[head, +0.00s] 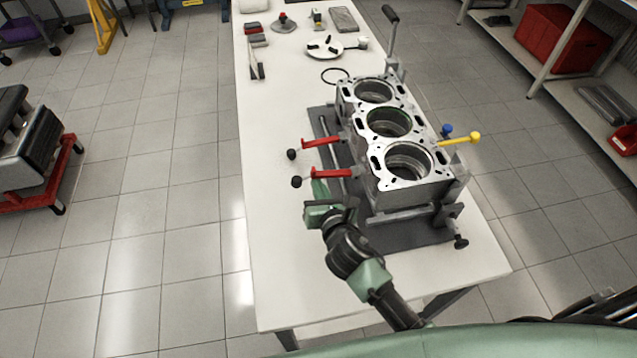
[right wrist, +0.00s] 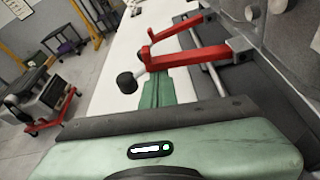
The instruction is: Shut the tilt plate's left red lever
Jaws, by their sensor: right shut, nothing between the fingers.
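Two red levers stick out from the left side of the tilt plate (head: 412,238), which lies under the engine block (head: 386,122). The nearer red lever (head: 330,173) and the farther red lever (head: 322,143) each end in a black knob and point left over the table. My right gripper (head: 318,187) is shut and empty, its green fingers just beside the nearer lever. In the right wrist view the fingers (right wrist: 156,90) reach up close to the nearer lever (right wrist: 190,57) and its knob; I cannot tell whether they touch. My left gripper is out of view.
The white table (head: 280,240) is clear to the left of the block. A yellow-knobbed lever (head: 460,140) and a blue knob (head: 447,129) stick out on the right. A black ring (head: 335,70) and several parts lie at the back. An upright crank handle (head: 392,35) stands behind the block.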

